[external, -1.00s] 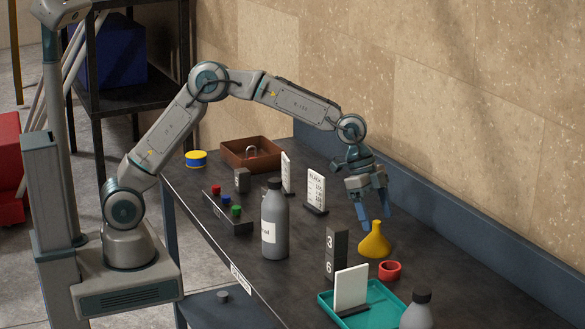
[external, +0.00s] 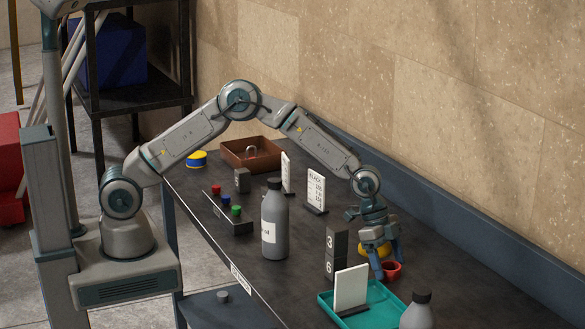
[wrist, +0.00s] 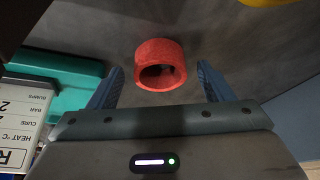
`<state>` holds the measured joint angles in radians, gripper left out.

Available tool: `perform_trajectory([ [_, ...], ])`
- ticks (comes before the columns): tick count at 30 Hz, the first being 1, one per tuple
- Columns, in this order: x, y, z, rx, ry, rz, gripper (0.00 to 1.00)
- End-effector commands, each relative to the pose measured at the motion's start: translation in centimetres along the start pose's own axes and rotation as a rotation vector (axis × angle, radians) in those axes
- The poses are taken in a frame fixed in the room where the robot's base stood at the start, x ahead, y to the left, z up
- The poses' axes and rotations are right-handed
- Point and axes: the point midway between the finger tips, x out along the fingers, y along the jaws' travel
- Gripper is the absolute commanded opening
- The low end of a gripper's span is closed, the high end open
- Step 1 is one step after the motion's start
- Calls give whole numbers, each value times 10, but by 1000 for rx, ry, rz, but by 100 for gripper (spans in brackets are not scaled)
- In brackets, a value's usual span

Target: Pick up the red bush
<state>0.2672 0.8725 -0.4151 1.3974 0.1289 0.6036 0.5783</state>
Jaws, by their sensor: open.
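The red bush (external: 392,271) is a short hollow ring on the dark bench, to the right of the teal tray's upper edge. My gripper (external: 389,270) is low over it in the external view, and its fingers partly hide the bush. In the wrist view the red bush (wrist: 160,65) shows its open bore and lies ahead of and between the two blue fingertips of my gripper (wrist: 158,78). The fingers are open, with a gap on each side of the bush.
A yellow funnel (external: 371,250) stands just behind my gripper. A teal tray (external: 326,297) with a white card (external: 351,288) lies close in front. Bare bench lies to the right.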

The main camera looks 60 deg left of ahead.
Motion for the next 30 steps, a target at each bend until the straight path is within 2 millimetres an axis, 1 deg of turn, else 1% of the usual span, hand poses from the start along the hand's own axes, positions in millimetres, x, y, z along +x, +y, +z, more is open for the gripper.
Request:
perform_trajectory([
  [3,4,0,0,0,1,-1,74],
  [8,4,0,0,0,1,-1,74],
  [9,4,0,0,0,1,-1,68],
  [11,4,0,0,0,1,-1,52],
  [12,4,0,0,0,1,-1,40],
  [13,4,0,0,0,1,-1,32],
  [14,4,0,0,0,1,-1,26],
  [23,2,0,-1,0,1,-1,26],
  [26,-6,-1,-5,1,4,-3,26],
  [30,-30,-1,-15,2,5,-4,26],
])
